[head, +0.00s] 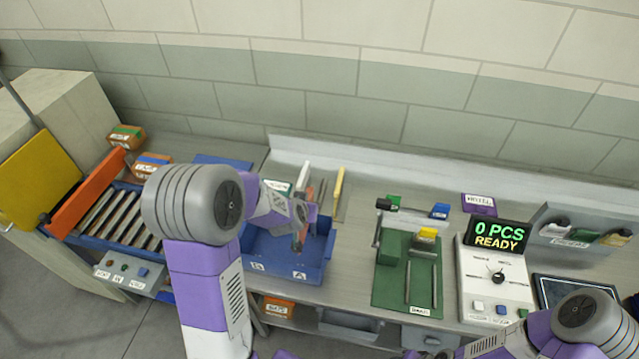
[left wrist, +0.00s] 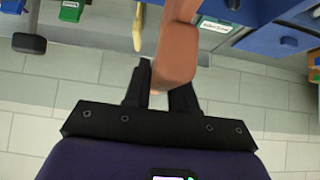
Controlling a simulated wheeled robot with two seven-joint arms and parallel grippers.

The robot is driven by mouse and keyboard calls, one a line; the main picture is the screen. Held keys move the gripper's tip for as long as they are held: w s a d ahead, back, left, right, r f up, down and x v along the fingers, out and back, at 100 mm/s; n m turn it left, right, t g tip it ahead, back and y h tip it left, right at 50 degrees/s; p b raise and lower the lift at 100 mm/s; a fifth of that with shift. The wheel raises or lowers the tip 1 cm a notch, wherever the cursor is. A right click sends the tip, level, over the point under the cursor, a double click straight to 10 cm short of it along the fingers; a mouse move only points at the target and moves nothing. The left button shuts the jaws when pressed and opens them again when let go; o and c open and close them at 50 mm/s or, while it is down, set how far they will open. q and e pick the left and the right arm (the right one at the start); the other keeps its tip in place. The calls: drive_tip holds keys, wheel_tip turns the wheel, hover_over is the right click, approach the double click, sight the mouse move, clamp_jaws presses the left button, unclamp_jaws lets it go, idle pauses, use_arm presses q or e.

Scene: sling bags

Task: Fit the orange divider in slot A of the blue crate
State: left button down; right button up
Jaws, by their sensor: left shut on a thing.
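The blue crate (head: 317,270) stands on the bench in the head view, with labels B and A on its front wall; part of it also shows in the left wrist view (left wrist: 284,41). My left gripper (head: 298,213) is over the crate, partly hidden by its own arm. It is shut on the orange divider (head: 301,238), which hangs down on the A side. In the left wrist view the fingers (left wrist: 163,88) pinch the brownish-orange divider (left wrist: 177,52). I cannot tell whether its lower end is inside slot A. My right gripper is out of view; only its arm shows at lower right.
A white piece (head: 302,178) and a yellow piece (head: 340,183) stand behind the crate. A green fixture board (head: 392,293) and a counter box reading 0 PCS READY (head: 484,281) lie to the right. A roller conveyor (head: 122,219) is at left.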

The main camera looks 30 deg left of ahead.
use_arm(q)
drive_tip(key=shift+w, duration=0.15)
drive_tip(key=shift+s+r, duration=0.25)
drive_tip(key=shift+s, duration=0.25)
drive_tip(key=shift+w+f, duration=0.1)
drive_tip(key=shift+f, duration=0.1)
wheel_tip(320, 180, down, 6)
drive_tip(key=b, duration=0.5)
drive_tip(key=shift+r, duration=0.25)
wheel_tip(320, 180, down, 11)
drive_tip(key=b, duration=1)
idle(4.3)
drive_tip(key=c, duration=0.8)
unclamp_jaws()
drive_tip(key=shift+c, duration=0.2)
